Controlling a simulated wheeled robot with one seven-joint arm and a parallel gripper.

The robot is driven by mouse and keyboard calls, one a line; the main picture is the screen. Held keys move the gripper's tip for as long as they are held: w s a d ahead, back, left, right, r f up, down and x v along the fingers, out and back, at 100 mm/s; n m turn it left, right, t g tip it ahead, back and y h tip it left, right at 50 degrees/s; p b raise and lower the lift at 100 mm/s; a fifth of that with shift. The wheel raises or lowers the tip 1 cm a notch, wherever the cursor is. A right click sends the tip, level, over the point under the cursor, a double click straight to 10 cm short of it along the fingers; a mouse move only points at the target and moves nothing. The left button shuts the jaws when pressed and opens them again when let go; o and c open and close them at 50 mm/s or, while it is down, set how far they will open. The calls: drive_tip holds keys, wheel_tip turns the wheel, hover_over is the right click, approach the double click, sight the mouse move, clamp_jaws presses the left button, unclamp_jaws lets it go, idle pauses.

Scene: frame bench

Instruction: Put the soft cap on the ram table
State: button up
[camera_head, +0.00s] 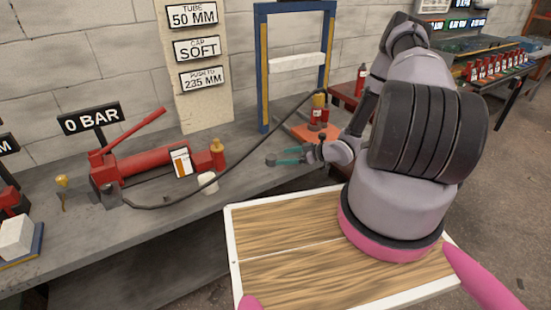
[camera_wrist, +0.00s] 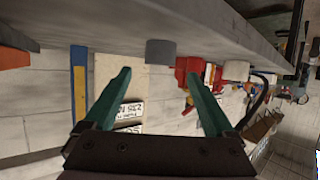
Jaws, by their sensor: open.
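My gripper (camera_head: 274,156) is open above the bench, its teal fingers pointing left. In the wrist view the gripper (camera_wrist: 157,73) has nothing between its fingers. A short grey cylinder (camera_wrist: 160,52) stands on the bench beyond the fingertips there; I cannot make it out clearly in the head view. A small white cylinder (camera_head: 207,183) stands by the red pump, and also shows in the wrist view (camera_wrist: 236,70). I cannot tell which is the soft cap. A red ram with a brass top (camera_head: 318,112) stands over an orange plate (camera_head: 301,133) inside the blue frame.
The red hand pump (camera_head: 140,165) lies on the grey bench (camera_head: 165,215), and a black hose runs from it to the ram. The blue and yellow frame (camera_head: 263,70) stands at the back. A white block (camera_head: 17,238) sits at far left.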

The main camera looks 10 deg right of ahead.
drive_tip(key=shift+v, duration=2.3)
drive_tip(key=w+d+r+m+h, duration=0.1)
drive_tip(key=w+d+r+h, duration=0.2)
drive_tip(key=r, duration=0.4)
drive_tip(key=w+d+r+m+h, duration=0.1)
drive_tip(key=w+d+r+h, duration=0.25)
drive_tip(key=r, duration=0.35)
drive_tip(key=w+d+r+m+h, duration=0.1)
drive_tip(key=w+d+r+h, duration=0.1)
drive_tip(key=d+r, duration=0.35)
drive_tip(key=s+a+r+m+h, duration=0.1)
drive_tip(key=s+r+m+h, duration=0.25)
drive_tip(key=r, duration=1.05)
drive_tip(key=s+a+r+m, duration=0.2)
drive_tip(key=s+r, duration=0.4)
drive_tip(key=r, duration=0.1)
drive_tip(key=s+a+r+m, duration=0.3)
drive_tip(key=s+r, duration=0.2)
drive_tip(key=r, duration=0.1)
drive_tip(key=s+a+r+m+y, duration=0.1)
drive_tip(key=s+a+r, duration=0.1)
drive_tip(key=s, duration=0.4)
drive_tip(key=s+a+r+m+y, duration=0.1)
drive_tip(key=s+a+r, duration=0.1)
drive_tip(key=s+a, duration=0.2)
drive_tip(key=s+a+r+m+g+y, duration=0.1)
drive_tip(key=s+a+r, duration=0.1)
drive_tip(key=s, duration=0.6)
drive_tip(key=shift+a+r, duration=0.35)
drive_tip(key=shift+a, duration=0.5)
